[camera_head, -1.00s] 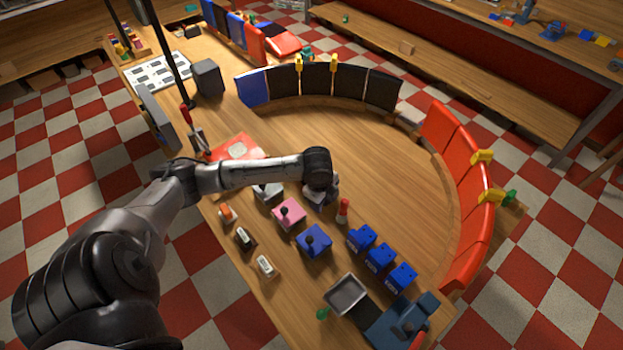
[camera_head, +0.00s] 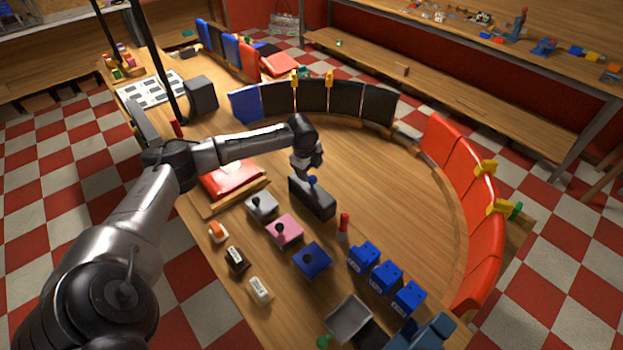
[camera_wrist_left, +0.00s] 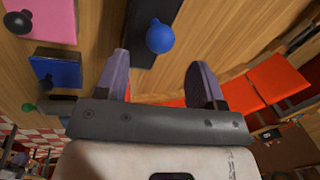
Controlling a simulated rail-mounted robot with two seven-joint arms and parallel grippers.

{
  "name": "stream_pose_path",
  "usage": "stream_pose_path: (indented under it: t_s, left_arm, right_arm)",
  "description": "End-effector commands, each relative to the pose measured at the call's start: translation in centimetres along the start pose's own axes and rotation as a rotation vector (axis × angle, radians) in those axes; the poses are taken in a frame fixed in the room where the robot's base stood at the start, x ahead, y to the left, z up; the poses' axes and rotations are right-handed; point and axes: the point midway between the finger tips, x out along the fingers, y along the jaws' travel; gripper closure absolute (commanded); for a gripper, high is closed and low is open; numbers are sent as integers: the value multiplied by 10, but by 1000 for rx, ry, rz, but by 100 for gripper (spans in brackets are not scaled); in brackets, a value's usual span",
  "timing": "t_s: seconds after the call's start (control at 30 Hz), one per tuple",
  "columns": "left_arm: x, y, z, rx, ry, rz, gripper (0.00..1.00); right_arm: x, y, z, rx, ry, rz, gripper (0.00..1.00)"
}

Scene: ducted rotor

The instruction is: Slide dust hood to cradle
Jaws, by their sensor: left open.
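A long black block with a blue ball knob on top, which looks like the dust hood (camera_head: 314,203), stands on the table near its middle. My left gripper (camera_head: 312,168) is open just above the blue knob (camera_head: 312,180), pointing down. In the left wrist view, the blue knob (camera_wrist_left: 160,38) lies ahead of and between the two spread fingertips (camera_wrist_left: 160,58), and part of the black top shows beside it. I cannot tell which thing is the cradle. My right gripper is not in view.
Grey, pink (camera_head: 284,232) and blue knobbed blocks (camera_head: 312,258) stand in front of the hood. A red peg (camera_head: 343,226) is close to its right. Blue boxes (camera_head: 386,277) are farther right. Curved black (camera_head: 312,96) and red panels (camera_head: 468,180) ring the clear wooden tabletop.

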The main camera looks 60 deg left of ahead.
Motion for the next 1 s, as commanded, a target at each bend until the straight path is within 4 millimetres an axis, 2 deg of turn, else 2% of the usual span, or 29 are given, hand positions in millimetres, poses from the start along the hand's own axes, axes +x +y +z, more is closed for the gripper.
stream_pose_path:
  t_s: [0.03, 0.2, 0.4, 0.83, 1.0]
  left_arm:
    - [10, 0, 0, -2, 1, 2, 38]
    - [34, 0, 0, -1, 0, 1, 38]
    - [51, 0, 0, -1, 0, -1, 38]
    - [57, 0, 0, 0, -1, -1, 38]
    - [56, 0, 0, 0, -1, -1, 52]
  right_arm:
    - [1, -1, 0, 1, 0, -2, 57]
    - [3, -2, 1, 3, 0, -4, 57]
    - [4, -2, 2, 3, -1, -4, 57]
    - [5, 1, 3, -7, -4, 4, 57]
    - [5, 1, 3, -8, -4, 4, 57]
